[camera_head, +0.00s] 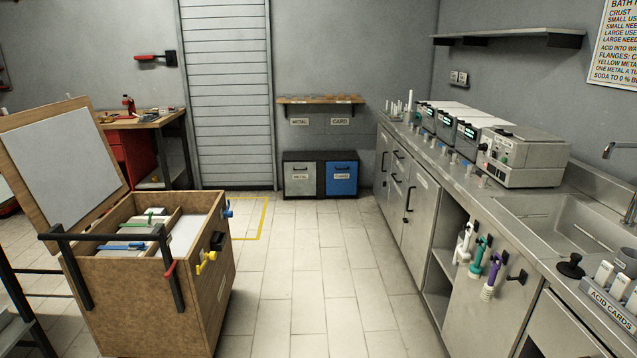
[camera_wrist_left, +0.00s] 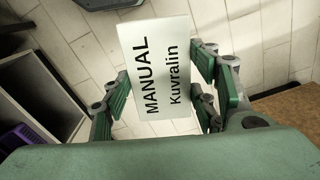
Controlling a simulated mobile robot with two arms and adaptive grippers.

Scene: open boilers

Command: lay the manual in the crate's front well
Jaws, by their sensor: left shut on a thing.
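The manual (camera_wrist_left: 155,70) is a flat white card-like piece with "MANUAL Kuvralin" in black print. In the left wrist view it is held in my left gripper (camera_wrist_left: 162,88), with green finger pads on both sides of it. Tiled floor shows beyond it. The crate (camera_head: 145,300) is a brown wooden box at the left of the head view, its lid (camera_head: 68,152) raised. Inside, a divider separates a part with blue- and green-marked items from a pale part (camera_head: 186,234). I cannot tell how full its front is. Neither gripper shows in the head view.
A dark bar (camera_head: 105,237) crosses the crate's near left side. A yellow handle (camera_head: 207,261) and a red-tipped hook stick out on its right. A steel counter (camera_head: 455,190) with boilers runs along the right. Tiled floor between is clear. A brown edge (camera_wrist_left: 292,105) shows in the left wrist view.

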